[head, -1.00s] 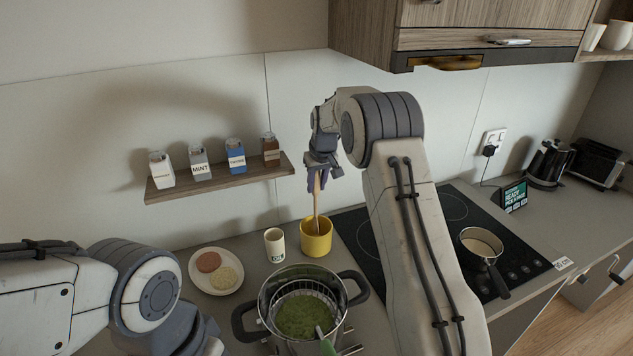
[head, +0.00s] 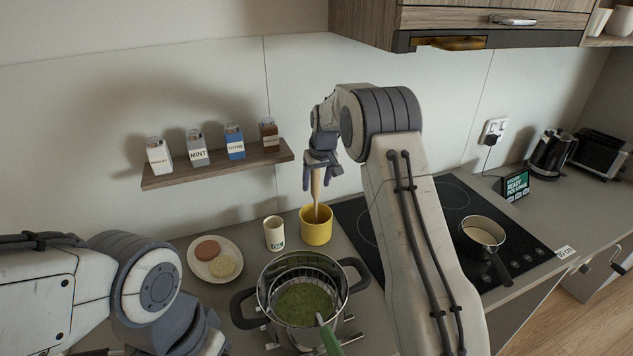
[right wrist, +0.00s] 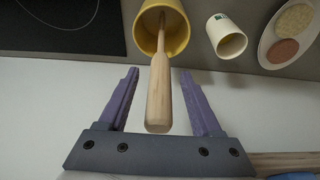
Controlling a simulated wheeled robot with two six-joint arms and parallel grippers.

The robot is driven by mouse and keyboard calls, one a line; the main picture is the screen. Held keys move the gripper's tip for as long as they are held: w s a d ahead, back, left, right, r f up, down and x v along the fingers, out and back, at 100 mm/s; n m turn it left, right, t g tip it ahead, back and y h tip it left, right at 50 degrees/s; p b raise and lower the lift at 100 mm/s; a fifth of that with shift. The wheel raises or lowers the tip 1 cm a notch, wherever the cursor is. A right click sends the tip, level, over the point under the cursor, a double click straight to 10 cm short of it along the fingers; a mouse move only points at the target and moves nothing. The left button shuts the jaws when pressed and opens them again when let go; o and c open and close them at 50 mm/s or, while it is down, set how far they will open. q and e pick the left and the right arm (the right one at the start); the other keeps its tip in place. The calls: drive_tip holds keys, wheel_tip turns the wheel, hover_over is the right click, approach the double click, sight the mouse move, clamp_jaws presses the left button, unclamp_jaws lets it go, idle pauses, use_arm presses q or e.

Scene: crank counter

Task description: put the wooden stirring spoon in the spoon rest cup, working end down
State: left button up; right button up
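The wooden stirring spoon (head: 316,188) stands in the yellow spoon rest cup (head: 316,231), handle up and slightly tilted. Its lower end is inside the cup, hidden by the wall. In the right wrist view the spoon handle (right wrist: 159,95) lies between the two spread purple fingers, with a gap on each side, and the cup (right wrist: 165,30) is beyond the fingertips. My right gripper (head: 318,183) is open around the handle, above the cup. My left arm comes in at the lower left of the head view; its fingers are not visible.
A pot (head: 302,272) of green soup with a green-handled utensil stands in front of the cup. A small white cup (head: 273,234) and a plate (head: 199,272) are to the left. A shelf (head: 217,163) with several cartons is on the wall. A saucepan (head: 482,234) sits on the hob.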

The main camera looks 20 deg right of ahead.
drive_tip(key=shift+s+r+b, duration=0.15)
drive_tip(key=shift+r+b, duration=0.15)
drive_tip(key=shift+r, duration=0.15)
drive_tip(key=b+v, duration=0.2)
drive_tip(key=v, duration=0.7)
drive_tip(key=shift+r, duration=0.25)
drive_tip(key=shift+s+a, duration=0.1)
